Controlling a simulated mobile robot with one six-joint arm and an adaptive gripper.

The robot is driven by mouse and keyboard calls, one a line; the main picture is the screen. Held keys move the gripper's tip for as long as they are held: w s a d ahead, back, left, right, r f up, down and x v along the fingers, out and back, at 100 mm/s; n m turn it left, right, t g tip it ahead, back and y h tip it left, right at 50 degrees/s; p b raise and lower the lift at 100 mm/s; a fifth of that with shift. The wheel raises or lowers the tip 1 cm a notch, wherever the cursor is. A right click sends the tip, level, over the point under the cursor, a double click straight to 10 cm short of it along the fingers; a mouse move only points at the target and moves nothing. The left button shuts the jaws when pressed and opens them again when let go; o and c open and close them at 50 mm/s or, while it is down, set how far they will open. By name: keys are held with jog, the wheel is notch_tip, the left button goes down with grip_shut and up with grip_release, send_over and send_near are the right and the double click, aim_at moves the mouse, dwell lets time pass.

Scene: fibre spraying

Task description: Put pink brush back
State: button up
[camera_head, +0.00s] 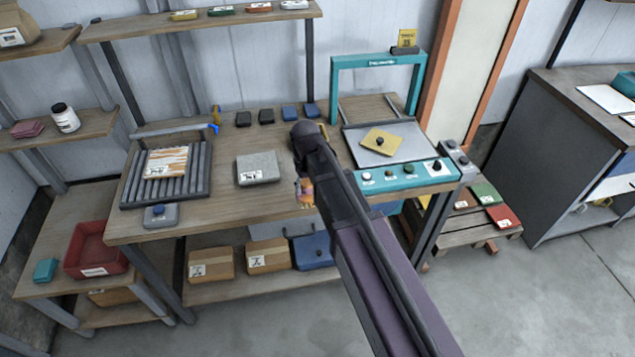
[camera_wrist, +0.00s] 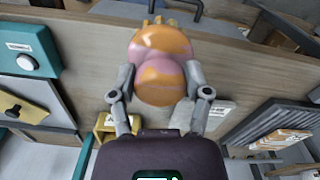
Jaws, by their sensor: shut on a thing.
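A rounded orange and pink thing (camera_wrist: 160,50), which I take to be the pink brush, sits between the two grey fingers of my gripper (camera_wrist: 160,78) in the wrist view. Yellow tips show at its far end. In the head view it is a small orange-pink shape (camera_head: 306,193) below the end of my arm, over the front part of the workbench (camera_head: 230,210). My gripper in the head view (camera_head: 304,175) is mostly hidden by my arm. I cannot tell whether the brush touches the bench.
A grey block (camera_head: 258,168) and a roller rack (camera_head: 128,190) with a striped board lie left of my arm. A teal frame station (camera_head: 412,176) with a yellow plate stands to the right. Small dark and blue blocks (camera_head: 290,112) line the bench's back. Boxes (camera_head: 210,264) fill the lower shelf.

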jog(key=shift+s+f, duration=0.1)
jog(key=shift+s, duration=0.2)
jog(key=w+d+f+b, duration=0.1)
jog(key=w+d, duration=0.1)
jog(key=w, duration=1.2)
jog(key=shift+w+d+f, duration=0.15)
jog(key=shift+w, duration=0.1)
jog(key=shift+w, duration=0.1)
jog(key=shift+w+d+f+b, duration=0.1)
jog(key=shift+w+f+b, duration=0.2)
jog(key=shift+f+b, duration=0.25)
jog(key=shift+w+f+b, duration=0.25)
jog(key=shift+f+b, duration=0.2)
jog(key=shift+b, duration=0.15)
jog(key=shift+f+b, duration=0.85)
jog(key=shift+f, duration=0.2)
